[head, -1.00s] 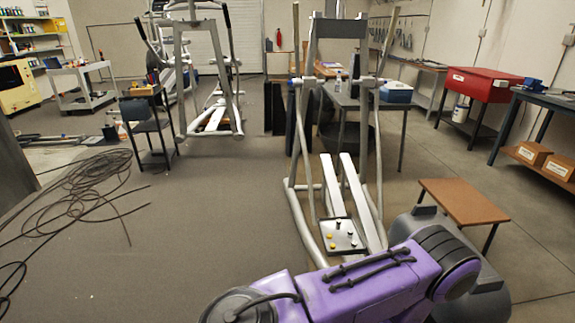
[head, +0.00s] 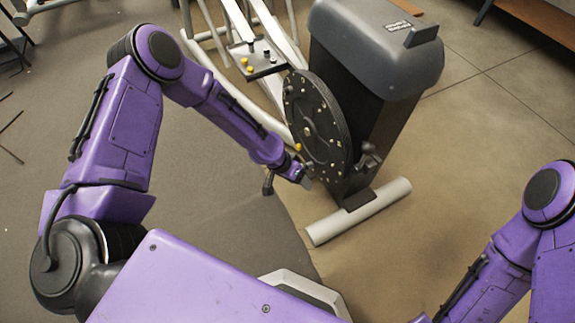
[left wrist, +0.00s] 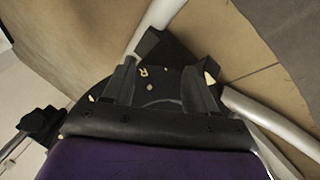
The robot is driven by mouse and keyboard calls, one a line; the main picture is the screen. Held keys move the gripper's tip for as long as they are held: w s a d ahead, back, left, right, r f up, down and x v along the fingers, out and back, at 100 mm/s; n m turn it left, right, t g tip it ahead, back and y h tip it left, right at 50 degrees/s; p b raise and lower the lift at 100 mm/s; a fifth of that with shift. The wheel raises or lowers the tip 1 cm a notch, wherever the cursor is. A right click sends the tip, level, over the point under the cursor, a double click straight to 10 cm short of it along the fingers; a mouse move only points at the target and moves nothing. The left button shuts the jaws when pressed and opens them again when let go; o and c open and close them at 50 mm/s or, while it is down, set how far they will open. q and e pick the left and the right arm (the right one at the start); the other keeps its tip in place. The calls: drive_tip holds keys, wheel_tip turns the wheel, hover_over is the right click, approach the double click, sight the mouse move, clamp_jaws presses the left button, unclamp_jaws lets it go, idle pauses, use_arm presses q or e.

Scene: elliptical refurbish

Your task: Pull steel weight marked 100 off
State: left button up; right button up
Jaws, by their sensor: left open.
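I cannot make out any mark reading 100, so I cannot tell which part is the steel weight. A black round disc (head: 318,125) with several small yellowish and pale pegs stands upright on the side of a grey-black machine housing (head: 377,45). My left gripper (head: 306,181) is at the disc's lower left rim, seen small. In the left wrist view my left gripper (left wrist: 160,88) has its two fingers apart, with the dark disc face (left wrist: 150,90) and a few pale marks beyond them; contact is unclear. My right arm shows at the right edge, its gripper outside the picture.
A small black tray (head: 257,60) with yellow and grey knobs sits by the machine's pale rails. A light foot bar (head: 360,211) lies under the housing. A dark knob or lever (head: 369,155) sticks out right of the disc. Open floor lies at the right.

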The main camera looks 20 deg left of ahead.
use_arm(q)
drive_tip(key=w+a+f+m+b, duration=0.2)
drive_tip(key=w+a+f+b, duration=0.1)
drive_tip(key=w, duration=0.3)
drive_tip(key=m+b, duration=0.2)
drive_tip(key=m, duration=0.1)
approach(308, 166)
drive_tip(key=a+b+x, duration=0.1)
drive_tip(key=b+x, duration=0.2)
drive_tip(key=x, duration=0.5)
drive_tip(key=shift+f+b, duration=0.4)
drive_tip(key=shift+f, duration=0.05)
drive_tip(key=shift+s, duration=0.1)
clamp_jaws()
use_arm(e)
wheel_tip(308, 166, down, 12)
drive_tip(key=shift+f, duration=0.2)
